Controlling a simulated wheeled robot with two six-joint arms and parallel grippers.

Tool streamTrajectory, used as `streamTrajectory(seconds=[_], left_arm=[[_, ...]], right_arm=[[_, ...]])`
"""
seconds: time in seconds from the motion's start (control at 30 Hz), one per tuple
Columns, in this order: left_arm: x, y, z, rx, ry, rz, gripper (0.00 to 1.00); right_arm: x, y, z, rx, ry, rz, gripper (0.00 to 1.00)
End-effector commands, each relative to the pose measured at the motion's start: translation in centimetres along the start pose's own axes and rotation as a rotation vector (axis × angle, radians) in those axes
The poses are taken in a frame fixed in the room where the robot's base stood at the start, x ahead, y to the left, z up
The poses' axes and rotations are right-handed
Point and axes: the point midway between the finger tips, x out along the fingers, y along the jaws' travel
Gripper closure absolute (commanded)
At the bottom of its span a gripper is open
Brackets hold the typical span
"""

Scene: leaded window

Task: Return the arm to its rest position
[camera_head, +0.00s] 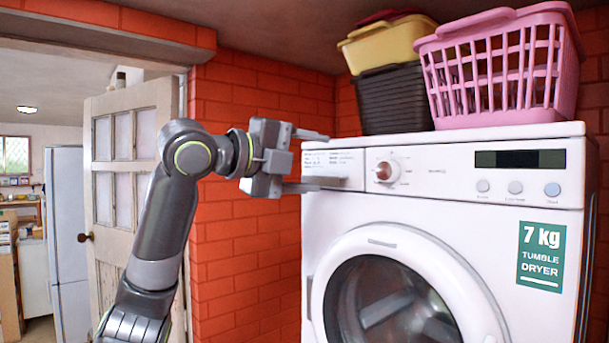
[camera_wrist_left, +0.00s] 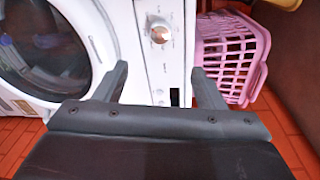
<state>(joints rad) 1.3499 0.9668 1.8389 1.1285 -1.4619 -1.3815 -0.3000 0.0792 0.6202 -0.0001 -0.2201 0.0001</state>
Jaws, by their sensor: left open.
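My left arm (camera_head: 165,215) is raised and bent, coming up from the lower left of the head view. Its left gripper (camera_head: 325,160) is open and empty, its two fingers pointing right in front of the upper left of the white tumble dryer (camera_head: 450,222). In the left wrist view the two fingers (camera_wrist_left: 160,85) stand apart with nothing between them, and the dryer's control panel with its round knob (camera_wrist_left: 160,32) lies beyond. I cannot tell whether a fingertip touches the dryer. My right gripper is in neither view.
The dryer door (camera_head: 405,250) is shut. A brick wall (camera_head: 240,240) is behind my arm. A white paneled door (camera_head: 127,170) stands open at the left.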

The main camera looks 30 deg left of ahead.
Motion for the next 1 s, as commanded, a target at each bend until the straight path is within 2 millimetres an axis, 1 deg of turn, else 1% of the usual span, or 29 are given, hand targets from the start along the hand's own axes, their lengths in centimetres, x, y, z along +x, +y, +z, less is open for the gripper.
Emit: streamTrajectory(seconds=[0.07, 0.2, 0.63, 0.73, 0.77, 0.87, 0.97, 1.0], left_arm=[[-0.6, 0.1, 0.0, 0.001, -0.002, -0.001, 0.36], [-0.9, 0.0, 0.0, 0.000, 0.000, 0.000, 0.36], [-0.8, 0.0, 0.0, 0.000, 0.000, 0.000, 0.36], [-0.5, 0.5, 0.0, -0.009, 0.000, 0.009, 0.36], [-0.2, 1.0, 0.0, -0.016, -0.001, 0.016, 0.36], [1.6, 4.0, -0.1, -0.068, -0.008, 0.060, 0.36], [4.0, 9.0, -0.3, -0.159, -0.025, 0.130, 0.36], [4.9, 11.4, -0.6, -0.202, -0.035, 0.161, 0.36]], right_arm=[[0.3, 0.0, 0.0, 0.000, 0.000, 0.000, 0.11], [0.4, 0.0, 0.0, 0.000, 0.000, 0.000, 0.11], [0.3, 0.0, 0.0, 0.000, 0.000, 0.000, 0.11], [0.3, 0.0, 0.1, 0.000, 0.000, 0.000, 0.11], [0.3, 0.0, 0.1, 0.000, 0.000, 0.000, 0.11], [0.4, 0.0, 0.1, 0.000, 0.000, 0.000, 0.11], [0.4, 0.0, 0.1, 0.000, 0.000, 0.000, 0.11], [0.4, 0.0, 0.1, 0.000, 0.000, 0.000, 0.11]])
